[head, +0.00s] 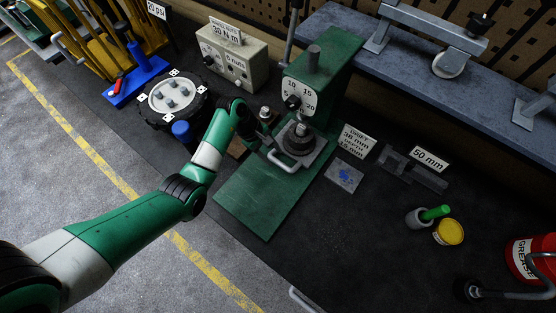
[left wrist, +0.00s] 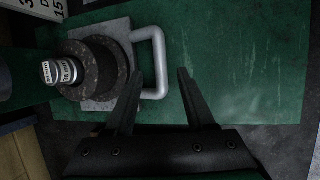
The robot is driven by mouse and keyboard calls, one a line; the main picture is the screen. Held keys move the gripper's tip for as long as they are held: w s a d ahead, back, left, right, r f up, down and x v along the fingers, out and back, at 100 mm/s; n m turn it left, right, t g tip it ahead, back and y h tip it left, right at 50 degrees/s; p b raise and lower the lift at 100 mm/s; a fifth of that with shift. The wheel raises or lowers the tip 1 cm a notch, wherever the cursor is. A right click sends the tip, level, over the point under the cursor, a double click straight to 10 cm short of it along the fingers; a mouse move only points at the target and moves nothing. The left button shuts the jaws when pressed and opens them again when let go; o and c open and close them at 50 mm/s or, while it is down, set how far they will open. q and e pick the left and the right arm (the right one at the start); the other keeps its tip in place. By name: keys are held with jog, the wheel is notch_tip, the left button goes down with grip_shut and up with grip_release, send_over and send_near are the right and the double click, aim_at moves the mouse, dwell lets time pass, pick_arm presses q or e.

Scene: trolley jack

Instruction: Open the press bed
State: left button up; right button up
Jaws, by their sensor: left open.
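The green press (head: 322,80) stands at the back centre with a round dial on its front. Its grey press bed (head: 309,155) carries a dark round part (head: 299,137) and has a pale loop handle (head: 284,164) at the front. In the left wrist view the bed (left wrist: 112,32), handle (left wrist: 160,58) and dark part (left wrist: 92,68) show. My left gripper (head: 268,143) is open at the handle; in the left wrist view its fingertips (left wrist: 161,72) lie either side of the handle's outer bar. I cannot tell whether they touch it. My right gripper is not in view.
The green base plate (head: 255,205) in front of the bed is clear. A round fixture (head: 172,97) and a blue cylinder (head: 182,131) stand to the left. A cup with a green tool (head: 420,216), a yellow tin (head: 448,232) and a red grease tub (head: 525,257) are right.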

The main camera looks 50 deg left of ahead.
aim_at(280, 162)
pick_arm(q)
jog(key=b+x, duration=0.1)
jog(key=x, duration=0.3)
jog(key=shift+w+f, duration=0.1)
jog(key=shift+f, duration=0.05)
grip_shut()
dwell(1.2)
